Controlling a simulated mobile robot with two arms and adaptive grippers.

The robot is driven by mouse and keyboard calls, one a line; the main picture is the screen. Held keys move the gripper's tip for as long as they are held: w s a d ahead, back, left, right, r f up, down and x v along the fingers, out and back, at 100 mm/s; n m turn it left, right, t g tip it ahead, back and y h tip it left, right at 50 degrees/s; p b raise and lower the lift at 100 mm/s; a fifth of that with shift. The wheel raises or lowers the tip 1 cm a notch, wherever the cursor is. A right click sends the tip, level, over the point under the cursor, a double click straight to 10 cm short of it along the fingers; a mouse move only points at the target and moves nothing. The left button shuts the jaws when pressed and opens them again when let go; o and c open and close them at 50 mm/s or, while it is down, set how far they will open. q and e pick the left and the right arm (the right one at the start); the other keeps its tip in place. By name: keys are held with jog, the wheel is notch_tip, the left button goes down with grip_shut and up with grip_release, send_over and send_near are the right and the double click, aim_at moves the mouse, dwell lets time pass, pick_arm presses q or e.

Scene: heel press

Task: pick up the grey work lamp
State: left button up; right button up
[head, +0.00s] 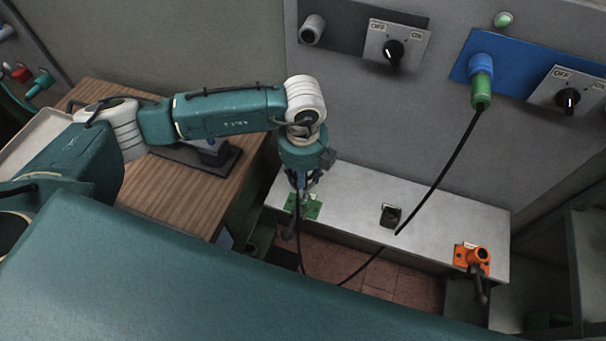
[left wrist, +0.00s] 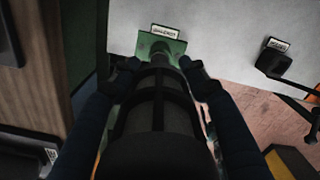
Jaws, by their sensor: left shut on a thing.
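The grey work lamp (left wrist: 158,120) is a dark grey cylinder with black cage bars, filling the middle of the left wrist view. My left gripper (left wrist: 158,78) has a finger on either side of it and is shut on it. In the head view, my left gripper (head: 303,179) points down over the green bracket (head: 309,208) at the bench's left end, and mostly hides the lamp. The lamp's far end is at the green bracket (left wrist: 167,46); I cannot tell whether they touch. My right gripper is not in view.
A black cable (head: 440,172) hangs from the green plug (head: 481,90) on the wall and passes the front of the pale bench (head: 350,195). A small black holder (head: 390,215) and an orange clamp (head: 473,257) stand further right. A wooden table (head: 172,190) is at left.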

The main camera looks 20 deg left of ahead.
pick_arm(q)
jog(key=shift+r, duration=0.15)
notch_tip(320, 180, up, 18)
jog(key=b, duration=0.5)
jog(key=shift+r, duration=0.2)
jog(key=shift+c, duration=0.3)
jog(key=shift+r, duration=0.75)
jog(key=shift+r, duration=0.1)
jog(key=shift+r+p, duration=1.2)
jog(key=shift+r, duration=0.7)
jog(key=shift+c, duration=0.2)
jog(key=shift+f, duration=0.1)
